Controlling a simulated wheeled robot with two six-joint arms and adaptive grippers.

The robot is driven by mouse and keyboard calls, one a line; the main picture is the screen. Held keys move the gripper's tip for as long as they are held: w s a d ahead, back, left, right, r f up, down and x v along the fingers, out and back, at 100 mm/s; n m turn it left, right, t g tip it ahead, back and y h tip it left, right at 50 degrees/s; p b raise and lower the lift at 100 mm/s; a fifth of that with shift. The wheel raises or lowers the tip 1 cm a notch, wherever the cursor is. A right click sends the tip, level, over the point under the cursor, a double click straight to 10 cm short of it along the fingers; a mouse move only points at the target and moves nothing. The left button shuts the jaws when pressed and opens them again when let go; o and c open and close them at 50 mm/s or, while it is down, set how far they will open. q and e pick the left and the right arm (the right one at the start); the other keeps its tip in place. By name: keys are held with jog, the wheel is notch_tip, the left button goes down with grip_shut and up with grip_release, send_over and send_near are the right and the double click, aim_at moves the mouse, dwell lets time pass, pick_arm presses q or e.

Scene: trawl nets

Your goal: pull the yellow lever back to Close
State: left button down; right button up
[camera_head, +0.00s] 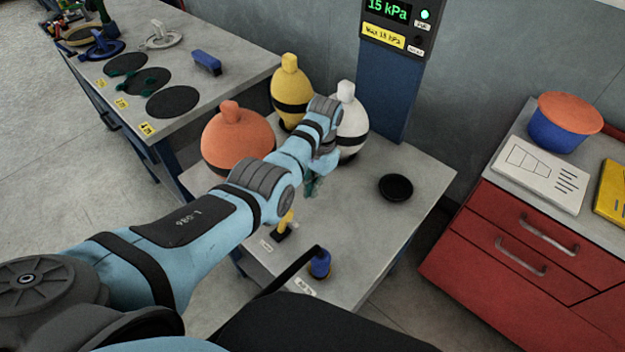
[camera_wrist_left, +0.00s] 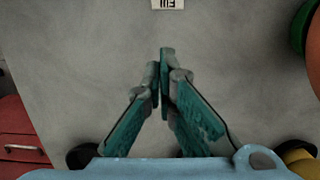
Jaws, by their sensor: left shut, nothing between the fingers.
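The yellow lever (camera_head: 286,221) stands on a small black base near the front left edge of the grey table (camera_head: 358,235). A small white label (camera_head: 266,246) lies in front of it. My left gripper (camera_head: 312,187) is above the table, behind the lever and a little to its right, apart from it in the picture. Its fingers point down. In the left wrist view the gripper (camera_wrist_left: 163,55) is shut and empty over bare tabletop. The lever does not show there. My right gripper is not in view.
Orange (camera_head: 238,140), yellow (camera_head: 290,92) and white (camera_head: 352,122) floats stand at the back of the table. A black disc (camera_head: 396,187) lies to the right. A blue fitting (camera_head: 320,264) with a black hose is near the front. A red drawer cabinet (camera_head: 520,250) stands right.

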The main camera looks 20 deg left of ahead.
pick_arm(q)
jog(key=f, duration=0.2)
jog(key=s+f+b, duration=0.1)
jog(key=f, duration=0.1)
jog(key=shift+a, duration=0.1)
jog(key=s+r+p, duration=0.1)
jog(key=p, duration=0.1)
jog(key=s+a+r+p, duration=0.1)
jog(key=s+p, duration=0.1)
jog(key=shift+r+p, duration=0.3)
jog(key=shift+r, duration=0.1)
jog(key=shift+s+a, duration=0.1)
jog(key=shift+s, duration=0.2)
jog(key=shift+f, duration=0.1)
jog(key=shift+w, duration=0.1)
